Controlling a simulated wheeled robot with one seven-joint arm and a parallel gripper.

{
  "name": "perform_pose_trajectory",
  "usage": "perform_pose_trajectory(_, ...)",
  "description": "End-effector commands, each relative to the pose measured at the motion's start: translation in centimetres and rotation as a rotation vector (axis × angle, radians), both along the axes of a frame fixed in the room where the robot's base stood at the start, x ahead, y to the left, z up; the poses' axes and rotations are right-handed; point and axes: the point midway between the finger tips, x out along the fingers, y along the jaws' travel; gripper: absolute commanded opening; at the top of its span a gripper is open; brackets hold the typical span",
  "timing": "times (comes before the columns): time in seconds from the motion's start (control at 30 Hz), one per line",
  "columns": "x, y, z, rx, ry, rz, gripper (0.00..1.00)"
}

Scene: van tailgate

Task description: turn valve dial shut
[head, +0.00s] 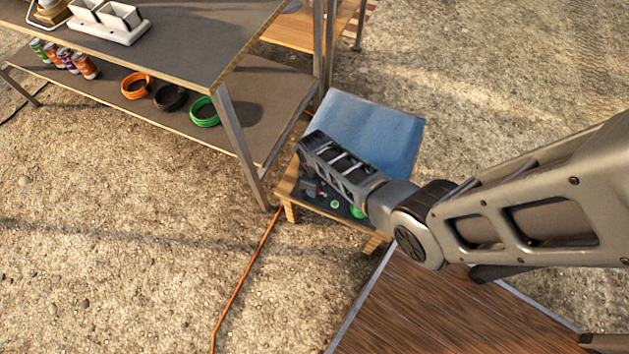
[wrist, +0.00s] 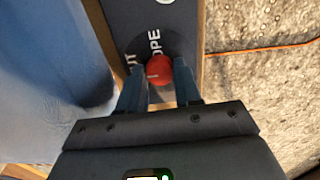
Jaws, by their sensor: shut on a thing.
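The red valve dial (wrist: 159,68) is in the middle of the wrist view, with a pale mark on its face. It sits on a dark panel (wrist: 150,15) with white letters; "UT" and "OPE" can be read, the rest is covered. My gripper (wrist: 159,80) has its two blue fingers on either side of the dial, closed on it. In the head view my arm comes from the right and its end covers the dial. The panel (head: 322,203) shows only in part there, on a small wooden stand (head: 288,188), with green round parts beside my wrist.
A blue box-like thing (head: 380,125) stands right behind the panel, also along the left of the wrist view (wrist: 45,80). A metal-legged table (head: 190,50) with coiled cables and cans on its shelf is at the upper left. An orange cord (head: 240,285) crosses the open gravel.

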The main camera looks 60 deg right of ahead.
Motion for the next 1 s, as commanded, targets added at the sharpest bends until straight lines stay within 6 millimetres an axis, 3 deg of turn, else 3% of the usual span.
perform_pose_trajectory(0.5,-0.03,0.03,-0.03,0.0,0.001,0.023,0.03)
perform_pose_trajectory(0.53,-0.03,0.03,-0.03,0.0,0.001,0.023,0.34)
perform_pose_trajectory(0.8,-0.02,0.02,-0.02,0.0,0.001,0.021,0.59)
perform_pose_trajectory(1.0,-0.01,0.01,0.02,0.0,0.0,0.021,0.59)
